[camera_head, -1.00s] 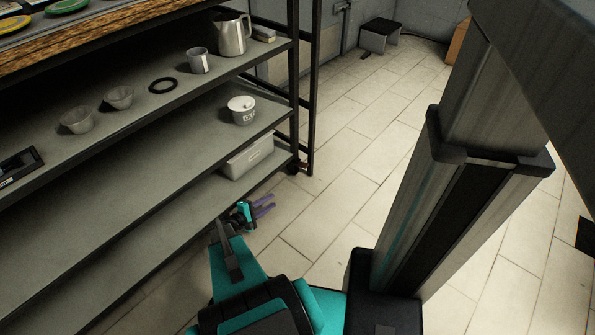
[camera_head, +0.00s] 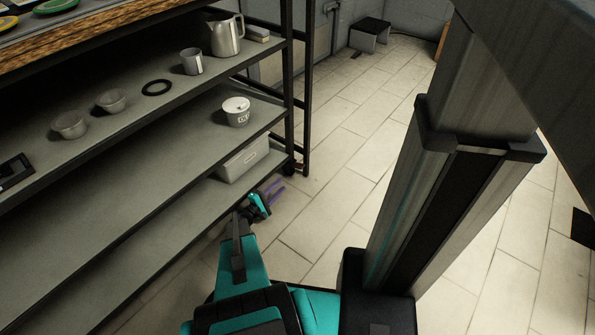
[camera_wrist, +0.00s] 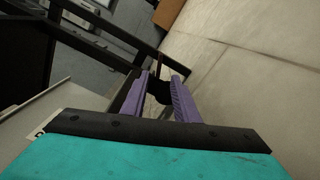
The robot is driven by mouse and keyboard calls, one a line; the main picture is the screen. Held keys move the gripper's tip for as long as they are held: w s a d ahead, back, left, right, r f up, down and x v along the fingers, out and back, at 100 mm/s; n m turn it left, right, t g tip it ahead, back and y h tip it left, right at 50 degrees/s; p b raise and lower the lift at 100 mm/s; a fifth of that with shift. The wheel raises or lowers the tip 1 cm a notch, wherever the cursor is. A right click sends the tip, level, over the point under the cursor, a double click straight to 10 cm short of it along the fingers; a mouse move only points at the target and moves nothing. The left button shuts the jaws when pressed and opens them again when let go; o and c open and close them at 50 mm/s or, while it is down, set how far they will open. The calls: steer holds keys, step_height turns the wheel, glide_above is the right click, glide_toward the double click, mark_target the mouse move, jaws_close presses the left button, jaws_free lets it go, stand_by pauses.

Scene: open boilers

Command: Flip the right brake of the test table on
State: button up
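My gripper (camera_head: 276,191) has purple fingers and sits low beside the right end of the shelving unit in the head view. In the wrist view the two fingers of my gripper (camera_wrist: 164,90) stand apart with nothing held between them. A black part of the shelf frame shows beyond the fingertips.
The metal shelving unit (camera_head: 170,145) fills the left.

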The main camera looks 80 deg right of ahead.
mark_target(298, 168)
steer(key=shift+d, duration=0.1)
steer(key=b+x, duration=0.3)
steer(key=x, duration=1)
steer(key=shift+s+d+f+b, duration=0.15)
steer(key=shift+d+b, duration=0.1)
steer(key=shift+b, duration=0.15)
jaws_close()
